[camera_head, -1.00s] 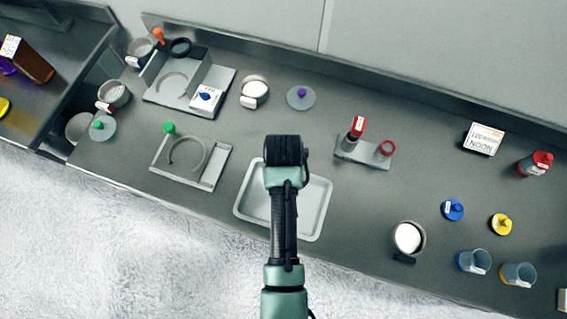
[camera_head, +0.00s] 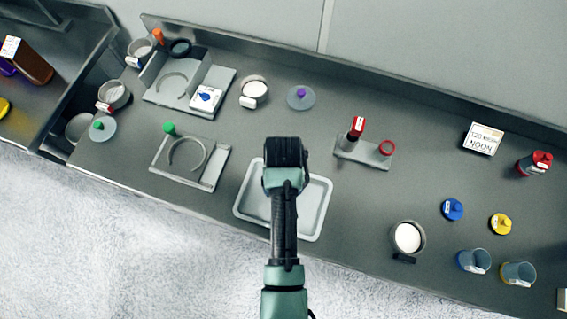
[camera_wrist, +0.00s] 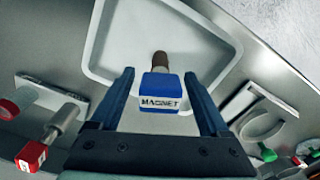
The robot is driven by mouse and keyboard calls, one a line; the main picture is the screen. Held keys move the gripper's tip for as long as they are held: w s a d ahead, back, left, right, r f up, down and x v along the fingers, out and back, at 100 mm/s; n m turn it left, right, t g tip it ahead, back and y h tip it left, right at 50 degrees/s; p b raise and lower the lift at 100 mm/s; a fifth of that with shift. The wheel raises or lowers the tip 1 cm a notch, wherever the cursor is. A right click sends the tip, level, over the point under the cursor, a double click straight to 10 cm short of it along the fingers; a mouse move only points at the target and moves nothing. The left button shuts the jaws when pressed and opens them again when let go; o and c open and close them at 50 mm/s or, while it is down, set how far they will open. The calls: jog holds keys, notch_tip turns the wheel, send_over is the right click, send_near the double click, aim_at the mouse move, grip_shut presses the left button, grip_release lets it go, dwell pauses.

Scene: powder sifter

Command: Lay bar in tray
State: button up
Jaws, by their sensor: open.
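The bar (camera_wrist: 160,93) has a blue block marked MAGNET and a brown end. It shows in the wrist view between the two fingers of my gripper (camera_wrist: 158,75), with a gap on each side. My gripper is open. The brown end points over the floor of the pale tray (camera_wrist: 120,48), and the blue block is near the tray's lower rim in that view. I cannot tell whether the bar rests on the tray. In the head view my arm covers the middle of the tray (camera_head: 320,205) and hides the bar and the fingers.
A grey holder (camera_head: 351,152) with a red-topped piece stands right of the tray. A grey stand (camera_head: 211,172) with a ring and green knob is on the left. A cup of white powder (camera_head: 408,237) stands further right. The counter's front edge runs just below the tray.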

notch_tip(320, 180, up, 12)
dwell(0.4)
jog(key=shift+w, duration=0.1)
jog(key=w+r+t, duration=0.5)
jog(key=w+r, duration=0.3)
jog(key=w, duration=0.1)
jog(key=w+r+t, duration=0.5)
jog(key=r, duration=0.7)
jog(key=w+r+t, duration=0.4)
jog(key=r+t, duration=0.1)
jog(key=r, duration=0.7)
jog(key=s+r+t, duration=0.4)
jog(key=r, duration=0.6)
jog(key=s+r+t, duration=0.4)
jog(key=s+r, duration=0.1)
jog(key=r, duration=0.6)
jog(key=s+r+m+t, duration=0.1)
jog(key=s+r+t, duration=0.3)
jog(key=r, duration=0.6)
jog(key=shift+s+d+r, duration=0.15)
jog(key=shift+s, duration=0.55)
